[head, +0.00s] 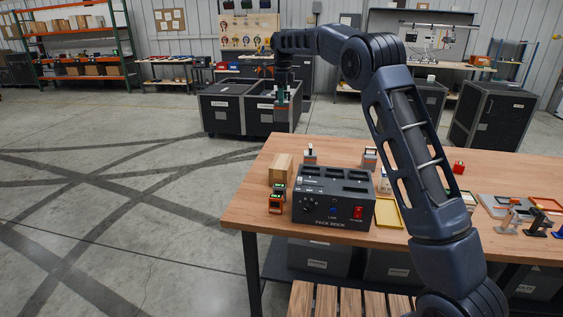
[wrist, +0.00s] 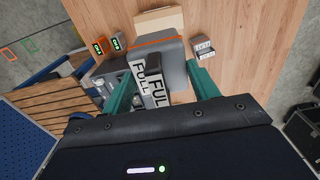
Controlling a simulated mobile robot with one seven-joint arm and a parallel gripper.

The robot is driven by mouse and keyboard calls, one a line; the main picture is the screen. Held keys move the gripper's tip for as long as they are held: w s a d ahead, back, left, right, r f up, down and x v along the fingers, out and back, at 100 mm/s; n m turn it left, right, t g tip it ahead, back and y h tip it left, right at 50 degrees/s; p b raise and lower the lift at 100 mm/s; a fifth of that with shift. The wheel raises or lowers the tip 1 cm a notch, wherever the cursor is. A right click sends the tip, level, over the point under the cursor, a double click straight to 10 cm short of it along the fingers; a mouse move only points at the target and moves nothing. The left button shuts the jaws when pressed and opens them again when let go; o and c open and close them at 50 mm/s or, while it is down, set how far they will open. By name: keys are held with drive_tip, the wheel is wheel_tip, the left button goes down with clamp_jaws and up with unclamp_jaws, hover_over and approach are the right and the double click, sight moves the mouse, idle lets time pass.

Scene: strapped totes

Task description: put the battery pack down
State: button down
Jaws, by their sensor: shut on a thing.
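My gripper (head: 281,97) is held in the air, well above the wooden table (head: 250,205), with the black totes behind it in the head view. In the wrist view its two teal fingers (wrist: 161,72) are shut on a grey battery pack (wrist: 158,46) with an orange stripe and white FULL labels. The pack also shows small under the fingers in the head view (head: 281,115). The black pack dock (head: 333,196), with slots on top and a red switch in front, stands at the table's near left. The held pack hides part of what lies below in the wrist view.
Two small packs with green lights (head: 277,198) stand left of the dock, before a wooden block (head: 282,168). A yellow tray (head: 388,213) lies right of the dock. Small labelled pieces (wrist: 203,46) show right of the held pack. The wood around the block is mostly bare.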

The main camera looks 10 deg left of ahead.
drive_tip(key=shift+s+a+f, duration=0.1)
drive_tip(key=shift+a, duration=0.1)
wheel_tip(320, 180, down, 20)
drive_tip(key=shift+r, duration=0.25)
idle(0.4)
drive_tip(key=shift+c, duration=2.1)
unclamp_jaws()
drive_tip(key=shift+f, duration=0.15)
